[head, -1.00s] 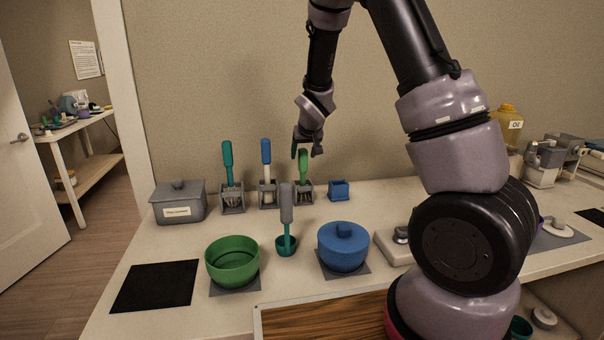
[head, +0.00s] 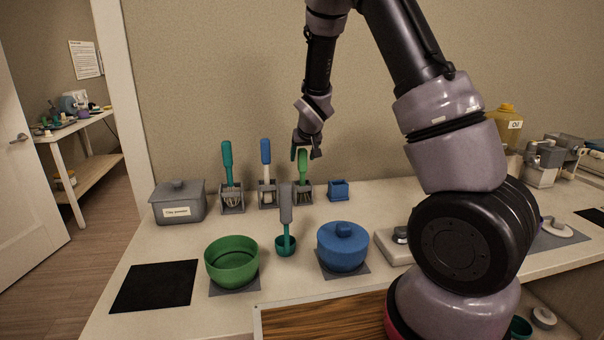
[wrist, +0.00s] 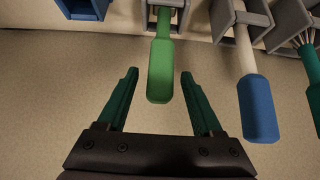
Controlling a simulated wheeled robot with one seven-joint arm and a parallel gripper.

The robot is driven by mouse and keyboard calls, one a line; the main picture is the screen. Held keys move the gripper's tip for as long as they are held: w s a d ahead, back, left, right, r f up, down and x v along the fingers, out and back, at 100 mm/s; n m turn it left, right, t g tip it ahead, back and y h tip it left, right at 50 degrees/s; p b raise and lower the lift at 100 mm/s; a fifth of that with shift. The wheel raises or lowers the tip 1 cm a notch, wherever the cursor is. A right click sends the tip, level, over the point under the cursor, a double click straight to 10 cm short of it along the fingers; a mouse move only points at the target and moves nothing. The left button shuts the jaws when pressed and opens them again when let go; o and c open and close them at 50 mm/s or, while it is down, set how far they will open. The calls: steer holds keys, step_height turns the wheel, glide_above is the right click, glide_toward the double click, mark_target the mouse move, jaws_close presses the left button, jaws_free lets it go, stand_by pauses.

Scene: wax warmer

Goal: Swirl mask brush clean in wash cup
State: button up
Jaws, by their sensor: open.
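A green-handled tool (head: 303,165) stands upright in a grey holder by the wall. A blue-handled tool (head: 266,155) and a teal-handled whisk (head: 228,165) stand in similar holders to its left. I cannot tell which is the mask brush; their lower ends are mostly hidden. My gripper (head: 304,153) is open at the top of the green handle. In the wrist view the green handle (wrist: 160,70) lies between my two open fingers, with gaps on both sides. A small teal cup (head: 286,249) holds a grey-handled tool (head: 286,205). A small blue square cup (head: 338,189) stands right of the holders.
A green bowl (head: 232,265) and a blue lidded pot (head: 342,248) sit on grey mats in front. A grey lidded box (head: 179,203) is at the left. A black mat (head: 154,286) lies front left. In the wrist view the blue handle (wrist: 258,108) is close right.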

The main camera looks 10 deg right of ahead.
jaws_close()
steer(key=shift+r, duration=0.1)
steer(key=shift+r, duration=1.05)
stand_by(0.4)
steer(key=shift+r, duration=1.05)
